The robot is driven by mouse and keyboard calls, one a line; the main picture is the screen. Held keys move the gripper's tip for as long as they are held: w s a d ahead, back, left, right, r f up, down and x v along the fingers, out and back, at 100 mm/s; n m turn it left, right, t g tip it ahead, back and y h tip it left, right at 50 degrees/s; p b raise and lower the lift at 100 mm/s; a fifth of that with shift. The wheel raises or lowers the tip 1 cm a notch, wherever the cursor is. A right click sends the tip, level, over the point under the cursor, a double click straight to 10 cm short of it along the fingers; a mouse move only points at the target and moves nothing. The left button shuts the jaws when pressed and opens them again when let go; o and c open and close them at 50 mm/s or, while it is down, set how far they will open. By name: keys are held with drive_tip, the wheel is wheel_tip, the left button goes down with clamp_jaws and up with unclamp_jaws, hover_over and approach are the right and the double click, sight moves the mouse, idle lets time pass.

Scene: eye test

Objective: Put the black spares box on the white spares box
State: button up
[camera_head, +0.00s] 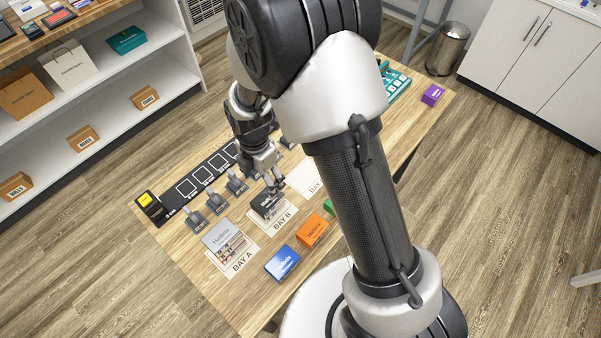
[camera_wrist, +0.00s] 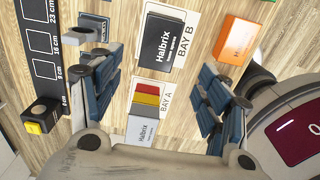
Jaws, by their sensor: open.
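The black spares box (camera_head: 264,208) sits on the BAY B mat, just below my gripper (camera_head: 275,185) in the head view. In the wrist view the black box (camera_wrist: 160,42), lettered Halbrix, lies beyond the fingers. The white spares box (camera_head: 220,235) sits on the BAY A mat to its lower left, with a coloured picture on one side. In the wrist view its pale part (camera_wrist: 142,131) is low between the fingers. My gripper (camera_wrist: 160,80) is open, fingers wide apart, with nothing held. Whether a finger touches the black box cannot be told.
A blue box (camera_head: 282,263) and an orange box (camera_head: 312,230) stand close in front of the bays. A green box is mostly hidden by my arm. Several grey fixtures (camera_head: 216,202) and a black marked strip (camera_head: 187,188) lie behind. A purple box (camera_head: 432,95) stands far right.

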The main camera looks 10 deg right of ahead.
drive_tip(key=s+d+r+m+t, duration=0.1)
drive_tip(key=s+d+r+m, duration=0.15)
drive_tip(key=r+m, duration=0.45)
drive_tip(key=s+d+r+m+t, duration=0.15)
drive_tip(key=d+r+m, duration=0.25)
drive_tip(key=r, duration=0.7)
drive_tip(key=s+d+r+m+t, duration=0.1)
drive_tip(key=s+d+r+m, duration=0.2)
drive_tip(key=s+m, duration=0.4)
drive_tip(key=s+d+r+m+t, duration=0.1)
drive_tip(key=s+d+r+m, duration=0.2)
drive_tip(key=s+r+m, duration=0.3)
drive_tip(key=shift+s+m, duration=0.4)
drive_tip(key=shift+s, duration=0.95)
drive_tip(key=shift+r, duration=0.1)
